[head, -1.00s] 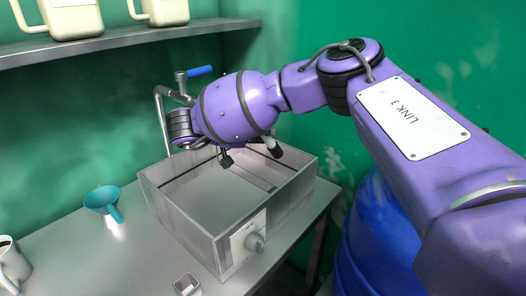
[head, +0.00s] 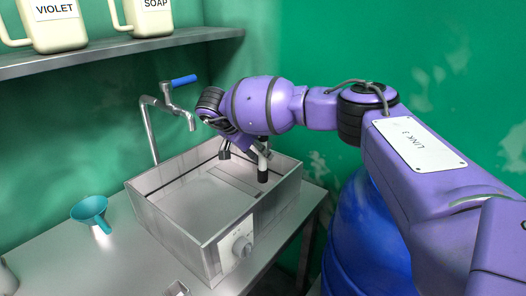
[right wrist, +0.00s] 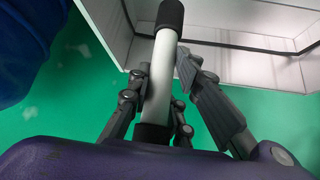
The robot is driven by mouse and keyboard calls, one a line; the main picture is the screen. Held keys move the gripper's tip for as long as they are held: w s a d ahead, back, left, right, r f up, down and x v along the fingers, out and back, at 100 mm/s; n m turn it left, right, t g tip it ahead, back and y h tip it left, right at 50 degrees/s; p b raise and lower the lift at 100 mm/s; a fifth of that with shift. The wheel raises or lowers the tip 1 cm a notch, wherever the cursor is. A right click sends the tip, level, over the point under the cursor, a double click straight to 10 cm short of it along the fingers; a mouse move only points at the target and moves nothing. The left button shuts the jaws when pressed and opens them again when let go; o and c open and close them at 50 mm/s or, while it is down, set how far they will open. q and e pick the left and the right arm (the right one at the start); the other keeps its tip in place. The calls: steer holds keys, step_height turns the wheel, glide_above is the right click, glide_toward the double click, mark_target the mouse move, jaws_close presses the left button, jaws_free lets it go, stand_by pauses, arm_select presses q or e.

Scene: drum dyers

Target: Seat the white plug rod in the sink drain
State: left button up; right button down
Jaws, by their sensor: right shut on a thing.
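The plug rod (right wrist: 159,75) is white with a black end at each tip. My right gripper (right wrist: 172,82) is shut on it between dark fingers. In the head view the rod (head: 262,160) hangs roughly upright, black end down, over the back right part of the grey box-shaped sink (head: 183,239). My right gripper (head: 244,153) shows partly behind its own wrist. I cannot tell how far the rod's tip is above the sink floor. The drain cannot be made out. My left gripper is not in view.
A faucet (head: 149,130) with a blue lever (head: 184,80) stands behind the sink. A teal funnel (head: 90,210) sits on the metal counter (head: 90,262) at left. A blue barrel (head: 350,235) stands at right. A shelf (head: 110,48) holds labelled jugs (head: 58,28).

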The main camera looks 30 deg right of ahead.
mark_target(263, 167)
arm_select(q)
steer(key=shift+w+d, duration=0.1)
arm_select(e)
steer(key=shift+w, duration=0.1)
steer(key=shift+r, duration=0.1)
steer(key=shift+f, duration=2.05)
steer(key=shift+f+b, duration=0.3)
steer(key=shift+f, duration=0.55)
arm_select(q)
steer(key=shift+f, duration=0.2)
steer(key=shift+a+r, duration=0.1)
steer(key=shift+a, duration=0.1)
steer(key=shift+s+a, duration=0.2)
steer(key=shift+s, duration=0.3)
arm_select(e)
steer(key=shift+f, duration=0.1)
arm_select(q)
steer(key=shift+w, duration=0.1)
